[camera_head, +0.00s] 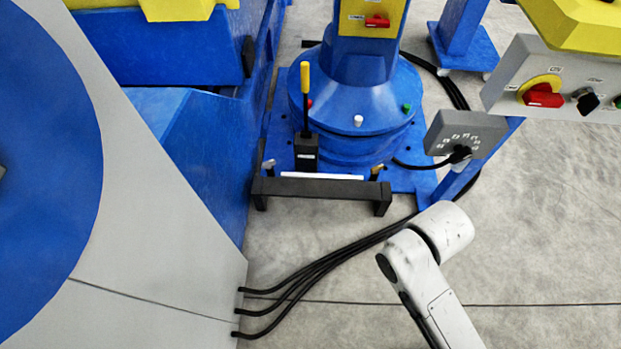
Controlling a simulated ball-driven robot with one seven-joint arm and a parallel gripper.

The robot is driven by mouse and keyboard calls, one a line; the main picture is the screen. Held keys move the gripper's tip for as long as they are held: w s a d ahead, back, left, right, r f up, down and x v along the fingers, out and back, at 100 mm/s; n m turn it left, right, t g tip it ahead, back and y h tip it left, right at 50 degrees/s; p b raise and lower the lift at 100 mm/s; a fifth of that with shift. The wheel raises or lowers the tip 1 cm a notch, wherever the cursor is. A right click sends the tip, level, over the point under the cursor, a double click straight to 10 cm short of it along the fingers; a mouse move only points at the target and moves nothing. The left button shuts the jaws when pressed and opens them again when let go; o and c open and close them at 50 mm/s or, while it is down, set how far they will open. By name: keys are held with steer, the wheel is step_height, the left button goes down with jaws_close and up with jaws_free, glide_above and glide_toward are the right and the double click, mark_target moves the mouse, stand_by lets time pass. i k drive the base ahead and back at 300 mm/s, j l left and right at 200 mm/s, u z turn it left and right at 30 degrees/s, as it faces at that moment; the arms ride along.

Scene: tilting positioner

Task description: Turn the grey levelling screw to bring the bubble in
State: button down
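A grey screw (268,165) stands at the left end of a low black bar (322,189) in front of the blue column base. A brass-coloured screw (377,171) stands near the bar's right end. A pale, narrow strip (318,176), perhaps the level vial, lies along the bar between the two screws. No bubble can be made out in it at this size. White links of my arm show at the lower right, apart from the bar. My gripper is not in view.
A yellow-handled lever (305,95) rises from a black box behind the bar. A grey dial box (465,135) and a control panel (545,85) stand to the right. Black cables (320,260) cross the floor before the bar. A large grey-and-blue machine fills the left.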

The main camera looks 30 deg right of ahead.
mark_target(269, 164)
steer(key=i+l, duration=0.2)
steer(key=i, duration=0.2)
steer(key=i+l, duration=0.2)
steer(key=i, duration=0.25)
steer(key=i+l, duration=0.15)
steer(key=i, duration=0.25)
steer(key=i+l+z, duration=0.1)
steer(key=i, duration=0.35)
steer(key=l, duration=0.1)
